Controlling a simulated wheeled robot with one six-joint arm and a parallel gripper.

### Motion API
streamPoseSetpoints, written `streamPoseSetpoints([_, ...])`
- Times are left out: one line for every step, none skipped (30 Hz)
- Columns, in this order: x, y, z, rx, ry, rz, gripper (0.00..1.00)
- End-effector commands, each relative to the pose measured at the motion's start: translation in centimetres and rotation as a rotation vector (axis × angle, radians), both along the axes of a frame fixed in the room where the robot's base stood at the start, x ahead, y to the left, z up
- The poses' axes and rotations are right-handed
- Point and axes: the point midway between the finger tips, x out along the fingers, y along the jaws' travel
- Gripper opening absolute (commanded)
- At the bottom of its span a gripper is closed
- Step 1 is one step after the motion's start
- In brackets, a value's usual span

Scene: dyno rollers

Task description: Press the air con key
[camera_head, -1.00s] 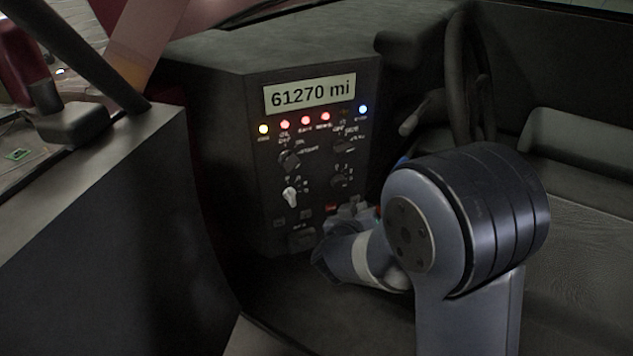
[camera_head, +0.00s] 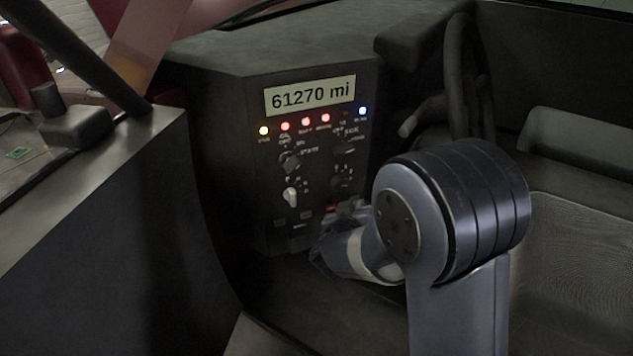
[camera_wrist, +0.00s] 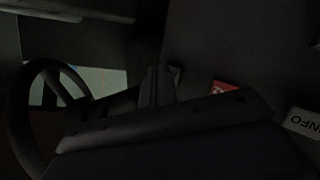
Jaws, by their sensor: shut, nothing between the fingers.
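The dark control panel (camera_head: 262,190) stands in the middle of the head view. Small dark keys (camera_head: 280,222) sit low on it, their labels too small to read, so I cannot tell which is the air con key. My gripper (camera_head: 348,208) is shut and empty at the panel's lower right, partly hidden by my arm. I cannot tell whether it touches the panel. The dark wrist view shows my gripper (camera_wrist: 162,86) beside a red key (camera_wrist: 226,87).
A display (camera_head: 311,95) reads 61270 mi above a row of lit lamps. Knobs, one white (camera_head: 290,197), sit above the keys. A steering wheel (camera_head: 457,80) and a stalk (camera_head: 424,113) stand to the right. A door edge (camera_head: 110,210) rises on the left.

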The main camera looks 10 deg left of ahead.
Motion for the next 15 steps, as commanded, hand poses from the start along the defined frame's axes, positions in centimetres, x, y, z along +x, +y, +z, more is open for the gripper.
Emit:
streamPoseSetpoints([-0.17, -0.12, 0.09, 0.000, 0.000, 0.000, 0.00])
streamPoseSetpoints([-0.28, -0.20, 0.10, 0.000, 0.000, 0.000, 0.00])
streamPoseSetpoints([-0.43, -0.30, 0.10, 0.000, 0.000, 0.000, 0.00])
streamPoseSetpoints([-0.54, -0.38, 0.11, 0.000, 0.000, 0.000, 0.00])
streamPoseSetpoints([-0.61, -0.42, 0.10, -0.001, 0.000, 0.000, 0.00])
streamPoseSetpoints([-0.67, -0.46, 0.10, -0.001, -0.001, 0.001, 0.00])
streamPoseSetpoints([-0.69, -0.47, 0.08, 0.000, -0.001, 0.000, 0.00])
streamPoseSetpoints([-0.68, -0.47, 0.07, 0.000, -0.001, 0.000, 0.00])
streamPoseSetpoints([-0.67, -0.47, 0.06, 0.000, -0.001, 0.000, 0.00])
streamPoseSetpoints([-0.68, -0.47, 0.04, 0.000, -0.001, 0.000, 0.00])
streamPoseSetpoints([-0.68, -0.47, 0.04, 0.000, -0.001, 0.000, 0.00])
streamPoseSetpoints([-0.68, -0.47, 0.04, 0.000, -0.001, 0.000, 0.00])
streamPoseSetpoints([-0.69, -0.48, 0.04, 0.000, -0.001, 0.000, 0.00])
streamPoseSetpoints([-0.74, -0.52, 0.03, 0.000, -0.001, 0.000, 0.00])
streamPoseSetpoints([-0.88, -0.61, 0.04, 0.000, 0.000, 0.000, 0.00])
